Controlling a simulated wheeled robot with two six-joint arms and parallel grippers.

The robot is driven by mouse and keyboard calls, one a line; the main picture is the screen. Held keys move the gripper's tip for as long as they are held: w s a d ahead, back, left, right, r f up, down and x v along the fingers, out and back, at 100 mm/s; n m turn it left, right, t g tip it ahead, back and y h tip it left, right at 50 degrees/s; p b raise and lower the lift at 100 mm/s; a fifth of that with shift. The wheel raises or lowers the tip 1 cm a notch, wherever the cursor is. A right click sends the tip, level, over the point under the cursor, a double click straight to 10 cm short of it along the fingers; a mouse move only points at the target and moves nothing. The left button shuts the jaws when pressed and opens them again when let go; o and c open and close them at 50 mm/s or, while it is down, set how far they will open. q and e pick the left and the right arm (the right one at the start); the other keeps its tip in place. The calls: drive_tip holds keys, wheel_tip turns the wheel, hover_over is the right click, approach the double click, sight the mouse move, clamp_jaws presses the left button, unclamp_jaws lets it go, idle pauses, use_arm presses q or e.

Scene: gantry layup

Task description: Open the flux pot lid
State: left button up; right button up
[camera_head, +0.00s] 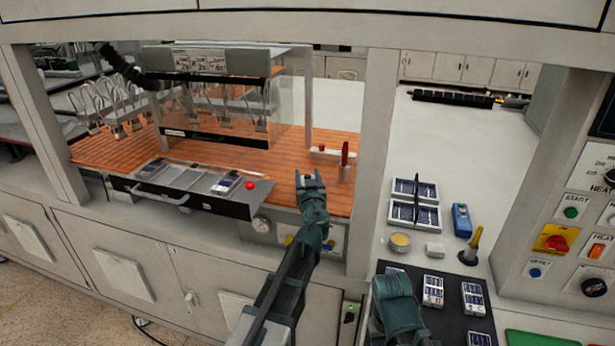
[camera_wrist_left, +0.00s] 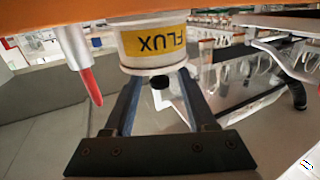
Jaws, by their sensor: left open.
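The flux pot (camera_wrist_left: 155,43) is white with a yellow FLUX label and appears upside down in the left wrist view. Its pale lid (camera_wrist_left: 153,69) is on, with a small black knob (camera_wrist_left: 160,82). My left gripper (camera_head: 309,180) is open in the head view, at the right end of the orange worktop. In the left wrist view its fingers (camera_wrist_left: 160,88) lie on either side of the knob, with gaps beside it. In the head view the gripper hides most of the pot. Part of my right arm shows at the bottom, but its gripper does not show.
A red pen-like tool (camera_head: 345,153) stands upright close to the right of my left gripper; it also shows in the left wrist view (camera_wrist_left: 92,86). A white bar (camera_head: 326,152) is behind the gripper. A tray (camera_head: 237,203) is to its left, and a frame post (camera_head: 374,150) to its right.

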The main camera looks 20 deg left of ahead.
use_arm(q)
clamp_jaws()
idle(1.4)
